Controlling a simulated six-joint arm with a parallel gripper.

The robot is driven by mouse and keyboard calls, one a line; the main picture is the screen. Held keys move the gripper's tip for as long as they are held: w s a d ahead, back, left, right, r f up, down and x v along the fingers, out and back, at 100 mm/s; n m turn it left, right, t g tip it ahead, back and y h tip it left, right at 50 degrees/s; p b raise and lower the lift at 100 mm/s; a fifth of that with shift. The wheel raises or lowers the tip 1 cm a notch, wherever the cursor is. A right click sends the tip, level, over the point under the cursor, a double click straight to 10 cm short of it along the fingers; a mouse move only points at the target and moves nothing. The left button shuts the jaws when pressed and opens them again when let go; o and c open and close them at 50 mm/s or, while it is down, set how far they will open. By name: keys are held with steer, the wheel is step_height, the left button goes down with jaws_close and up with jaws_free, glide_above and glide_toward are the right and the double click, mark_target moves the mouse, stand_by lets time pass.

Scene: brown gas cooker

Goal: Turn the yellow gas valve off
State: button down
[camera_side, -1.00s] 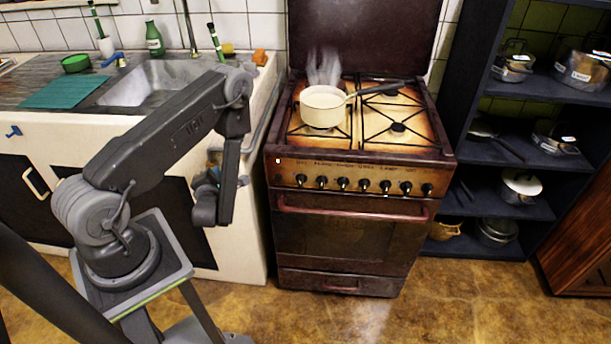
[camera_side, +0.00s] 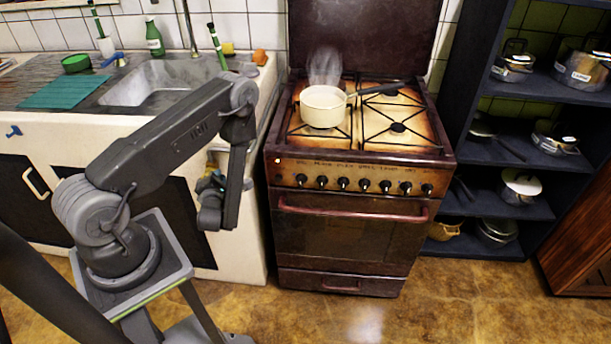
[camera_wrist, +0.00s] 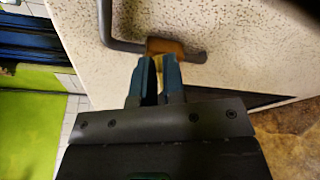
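The yellow gas valve shows in the wrist view as an orange-brown handle (camera_wrist: 166,46) on a dark grey bent pipe, against the speckled white counter side. In the side view a small yellowish bit (camera_side: 212,158) beside my arm, on the counter front, looks like the same valve, mostly hidden. My gripper (camera_wrist: 157,68) points at the handle, with its two blue fingers a narrow gap apart. A pale yellow piece shows between the fingertips; I cannot tell whether they touch it. In the side view my gripper (camera_side: 207,186) hangs in front of the counter, left of the cooker.
The brown cooker (camera_side: 350,230) stands right of the counter, with a steaming pot (camera_side: 323,106) on its hob. The counter (camera_side: 245,215) and sink (camera_side: 150,82) are close behind my arm. A dark shelf (camera_side: 520,130) stands at the right. The floor before the cooker is clear.

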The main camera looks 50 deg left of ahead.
steer(key=shift+w+f, duration=0.45)
steer(key=shift+f, duration=0.1)
steer(key=shift+w, duration=0.1)
steer(key=v, duration=0.6)
steer(key=shift+s+a+f, duration=0.15)
steer(key=shift+s+f, duration=0.05)
steer(key=shift+s, duration=0.15)
stand_by(0.3)
